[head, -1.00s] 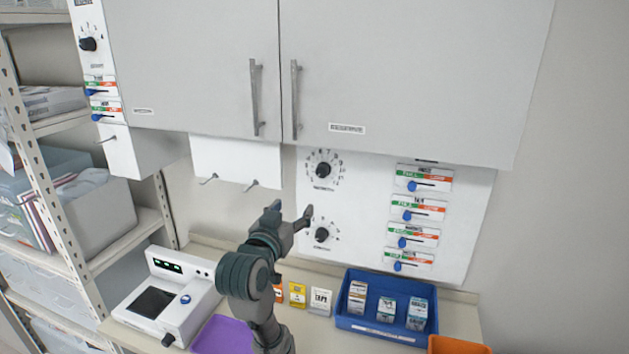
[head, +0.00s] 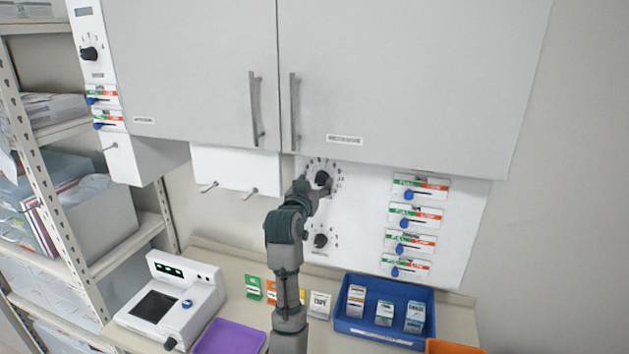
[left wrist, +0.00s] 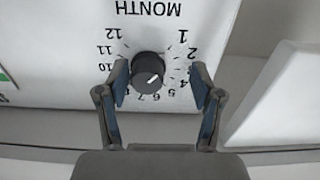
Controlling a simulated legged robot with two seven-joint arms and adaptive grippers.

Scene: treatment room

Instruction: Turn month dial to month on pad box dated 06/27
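The month dial (head: 322,178) is the upper dial on the white wall panel. In the left wrist view its black knob (left wrist: 148,72) shows below an upside-down "MONTH" label, ringed by numbers. The knob has a short white mark; I cannot tell which number it points to. My left gripper (head: 312,190) is at this dial. In the left wrist view its fingers (left wrist: 160,84) are apart, one on each side of the knob, with a gap at least on the right. Small boxes (head: 384,312) stand in a blue bin (head: 378,338); no date is readable. My right gripper is out of view.
A second dial (head: 320,241) sits below the month dial. Several blue-knobbed sliders (head: 414,218) are to its right. Grey cabinets (head: 410,80) hang above. On the counter are a white device (head: 170,298), a purple tray (head: 230,338) and a TAPE box (head: 320,304).

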